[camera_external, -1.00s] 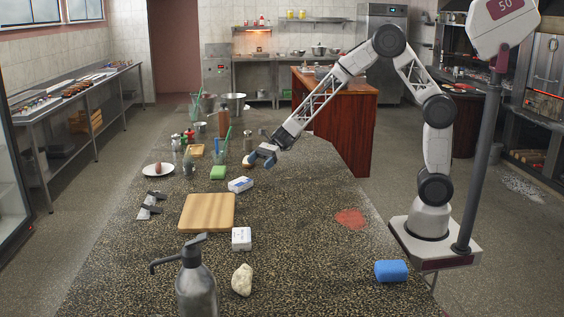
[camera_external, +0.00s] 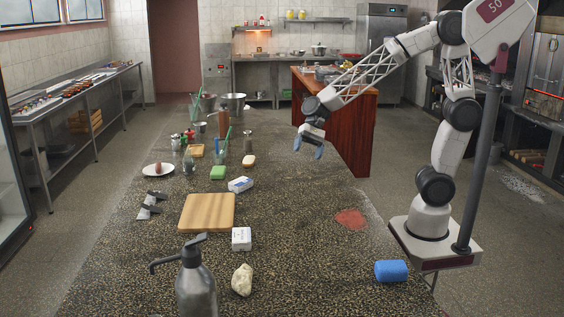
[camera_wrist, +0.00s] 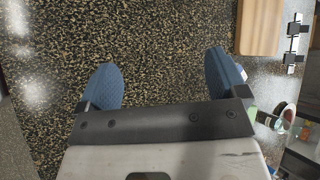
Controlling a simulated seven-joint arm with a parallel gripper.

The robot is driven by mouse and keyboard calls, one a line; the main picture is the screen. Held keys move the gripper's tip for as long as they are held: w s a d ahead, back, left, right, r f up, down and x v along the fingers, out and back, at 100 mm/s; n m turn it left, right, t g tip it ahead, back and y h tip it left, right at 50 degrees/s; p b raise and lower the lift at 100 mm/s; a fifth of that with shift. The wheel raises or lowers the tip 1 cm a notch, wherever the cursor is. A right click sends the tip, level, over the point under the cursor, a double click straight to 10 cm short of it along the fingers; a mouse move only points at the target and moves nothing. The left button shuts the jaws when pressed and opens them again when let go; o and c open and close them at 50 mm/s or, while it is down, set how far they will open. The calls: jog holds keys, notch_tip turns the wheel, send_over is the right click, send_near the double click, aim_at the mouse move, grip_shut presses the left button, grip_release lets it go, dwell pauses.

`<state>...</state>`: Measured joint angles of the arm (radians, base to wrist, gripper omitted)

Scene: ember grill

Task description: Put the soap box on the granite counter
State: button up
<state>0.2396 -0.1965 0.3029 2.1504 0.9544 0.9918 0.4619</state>
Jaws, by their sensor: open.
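Two small cartons lie on the granite counter (camera_external: 300,230); I cannot tell which is the soap box. One is a white and blue box (camera_external: 240,184) just behind the wooden board's right corner. The other is a white box with dark print (camera_external: 241,238) in front of the board. My gripper (camera_external: 309,149) is open and empty, raised above the counter's right edge, to the right of and behind both boxes. In the wrist view its blue fingers (camera_wrist: 160,66) stand wide apart with only speckled counter between them. A sliver of a white and blue thing shows beside the right finger.
The wooden board (camera_external: 207,212) lies left of the boxes. The counter's right middle is mostly clear.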

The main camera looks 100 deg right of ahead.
jog(key=s+r+n+h, duration=0.2)
jog(key=s+n+h, duration=0.2)
jog(key=s, duration=0.9)
jog(key=s+a+r+n+g+h, duration=0.1)
jog(key=s+n+h, duration=0.3)
jog(key=s+n, duration=0.6)
jog(key=s, duration=0.4)
jog(key=shift+r+n, duration=0.3)
jog(key=shift+r, duration=0.1)
